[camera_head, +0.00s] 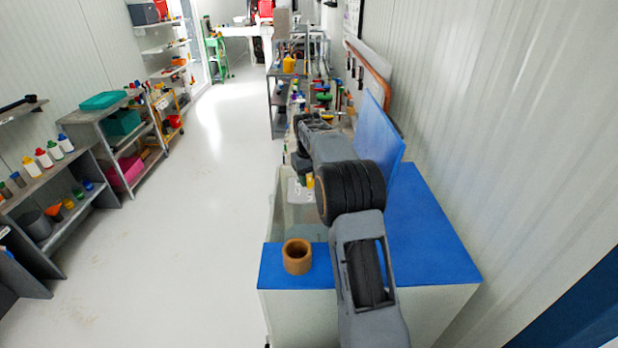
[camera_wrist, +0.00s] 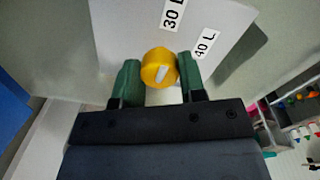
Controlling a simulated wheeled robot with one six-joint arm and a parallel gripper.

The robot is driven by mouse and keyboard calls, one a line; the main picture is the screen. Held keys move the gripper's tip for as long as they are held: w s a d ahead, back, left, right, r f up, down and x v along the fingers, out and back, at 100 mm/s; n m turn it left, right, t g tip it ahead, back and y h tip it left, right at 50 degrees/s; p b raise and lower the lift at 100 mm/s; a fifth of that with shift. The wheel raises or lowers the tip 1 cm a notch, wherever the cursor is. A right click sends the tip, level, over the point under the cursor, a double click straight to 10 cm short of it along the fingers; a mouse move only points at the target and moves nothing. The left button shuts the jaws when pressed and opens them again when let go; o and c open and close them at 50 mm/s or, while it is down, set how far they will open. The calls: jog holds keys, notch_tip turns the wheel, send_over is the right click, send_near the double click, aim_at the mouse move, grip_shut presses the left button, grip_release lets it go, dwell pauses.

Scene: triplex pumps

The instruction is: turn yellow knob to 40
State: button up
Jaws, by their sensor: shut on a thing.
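The yellow knob (camera_wrist: 155,62) sits on a pale panel (camera_wrist: 118,30) in the wrist view. Its white mark slants toward the upper right; I cannot tell exactly which number it points at. A "30 L" label (camera_wrist: 172,14) is above the knob and a "40 L" label (camera_wrist: 206,43) is to its upper right. My gripper (camera_wrist: 159,73) has its two green fingers on the knob's left and right sides, shut on it. In the head view a small patch of yellow (camera_head: 310,181) shows beside my arm, which hides most of the panel.
A blue-topped bench (camera_head: 430,235) with a brown cup (camera_head: 297,257) on its near left corner stands under my arm. A blue board (camera_head: 378,135) rises behind it by the right wall. Shelves (camera_head: 90,150) line the left wall. The white floor (camera_head: 200,220) between is clear.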

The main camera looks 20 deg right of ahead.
aim_at(308, 178)
jog(key=m+p, duration=0.3)
jog(key=m, duration=0.2)
jog(key=shift+r+m, duration=0.15)
jog(key=shift+m, duration=0.25)
jog(key=m+p, duration=0.1)
jog(key=m, duration=0.4)
jog(key=shift+p, duration=0.35)
jog(key=shift+m, duration=0.3)
jog(key=o, duration=0.9)
jog(key=r, duration=1.3)
jog(key=shift+w+a+r, duration=0.15)
jog(key=shift+w+r, duration=0.15)
